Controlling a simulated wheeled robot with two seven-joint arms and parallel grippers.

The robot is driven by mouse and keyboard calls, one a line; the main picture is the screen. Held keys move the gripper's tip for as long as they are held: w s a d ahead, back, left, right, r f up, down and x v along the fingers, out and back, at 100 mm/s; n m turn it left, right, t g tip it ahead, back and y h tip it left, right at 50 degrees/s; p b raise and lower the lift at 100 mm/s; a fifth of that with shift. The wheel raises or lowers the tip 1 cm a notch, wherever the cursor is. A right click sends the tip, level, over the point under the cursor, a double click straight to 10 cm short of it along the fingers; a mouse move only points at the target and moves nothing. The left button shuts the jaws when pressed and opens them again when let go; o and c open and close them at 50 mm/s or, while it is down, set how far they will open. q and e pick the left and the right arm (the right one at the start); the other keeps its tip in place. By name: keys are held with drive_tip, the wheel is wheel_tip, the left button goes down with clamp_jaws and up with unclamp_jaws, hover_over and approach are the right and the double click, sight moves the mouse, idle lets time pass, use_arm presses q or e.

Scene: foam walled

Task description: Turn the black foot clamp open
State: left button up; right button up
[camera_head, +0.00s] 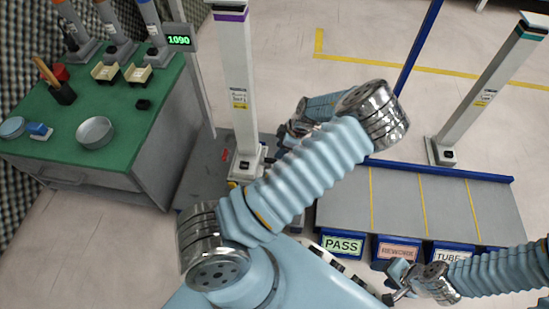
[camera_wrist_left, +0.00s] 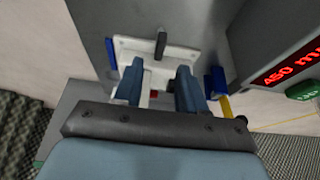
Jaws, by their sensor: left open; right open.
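In the left wrist view a short black lever (camera_wrist_left: 161,44), which looks like the black foot clamp, stands out from a white plate (camera_wrist_left: 185,58). My left gripper (camera_wrist_left: 158,92) is open, with its two blue fingers apart below the lever in the picture. I see nothing held between them, and I cannot tell whether they touch the plate. In the head view my left gripper (camera_head: 287,133) is partly hidden by its own arm, beside the foot of the purple-banded post (camera_head: 235,80). The clamp cannot be made out there. My right gripper (camera_head: 393,296) is open and empty at the lower right.
A grey box with a red display (camera_wrist_left: 290,65) and green button stands right in the wrist view. A green-topped bench (camera_head: 130,130) with tools stands left. A teal-banded post (camera_head: 485,90) stands right, by a grey platform (camera_head: 400,205) with labelled blue bins (camera_head: 397,249).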

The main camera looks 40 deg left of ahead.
sight(272, 159)
use_arm(q)
drive_tip(key=b+x, duration=0.1)
drive_tip(key=x, duration=0.6)
drive_tip(key=shift+f, duration=0.1)
clamp_jaws()
